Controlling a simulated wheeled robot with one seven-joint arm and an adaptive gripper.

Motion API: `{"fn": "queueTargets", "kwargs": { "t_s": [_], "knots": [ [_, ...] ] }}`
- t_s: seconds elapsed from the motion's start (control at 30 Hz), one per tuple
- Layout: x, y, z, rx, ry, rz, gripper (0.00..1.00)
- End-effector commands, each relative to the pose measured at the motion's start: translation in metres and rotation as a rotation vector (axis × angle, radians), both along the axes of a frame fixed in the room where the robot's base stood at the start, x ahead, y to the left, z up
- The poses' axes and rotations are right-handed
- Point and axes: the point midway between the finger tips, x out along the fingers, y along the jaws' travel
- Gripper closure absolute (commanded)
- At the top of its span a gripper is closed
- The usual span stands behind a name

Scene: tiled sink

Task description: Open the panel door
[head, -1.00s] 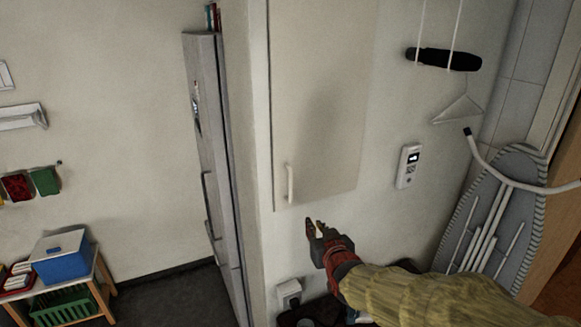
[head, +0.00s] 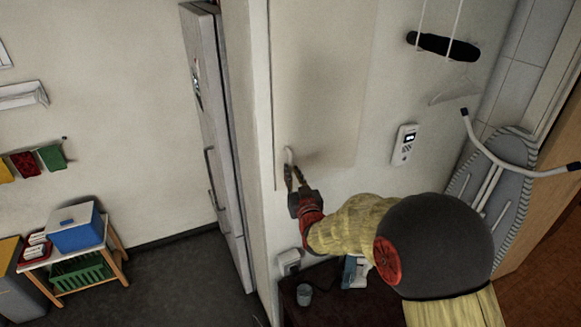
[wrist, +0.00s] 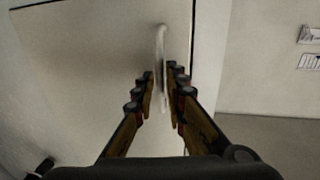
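The panel door (head: 325,85) is a flat pale panel on the wall and looks shut. It fills much of the upper left of the wrist view (wrist: 95,55). Its white vertical bar handle (wrist: 161,42) is at the door's lower left in the head view (head: 289,154). My gripper (head: 294,178) is at the handle's lower part, partly hiding it. In the wrist view my gripper's fingertips (wrist: 163,78) are parted, one on each side of the handle, with a small gap still showing. Contact with the handle cannot be told.
A tall grey fridge (head: 213,130) stands left of the wall corner. A wall control unit (head: 404,144), a hanger and an ironing board (head: 490,190) are to the right. A dark low surface (head: 325,285) with a cup lies below. The floor at left is partly clear.

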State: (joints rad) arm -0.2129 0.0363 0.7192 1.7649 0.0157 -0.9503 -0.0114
Motion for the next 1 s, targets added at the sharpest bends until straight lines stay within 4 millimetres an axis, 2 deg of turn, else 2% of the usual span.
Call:
{"fn": "queueTargets", "kwargs": {
  "t_s": [0.1, 0.3, 0.6, 0.83, 1.0],
  "knots": [
    [0.014, 0.003, 0.001, 0.000, 0.001, 0.000, 0.87],
    [0.025, 0.005, 0.000, 0.000, 0.001, 0.000, 0.87],
    [0.026, 0.005, 0.000, 0.000, 0.001, 0.000, 0.88],
    [0.026, 0.005, 0.000, 0.000, 0.001, 0.000, 1.00],
    [0.026, 0.005, 0.000, 0.000, 0.001, 0.000, 1.00]
  ]
}}
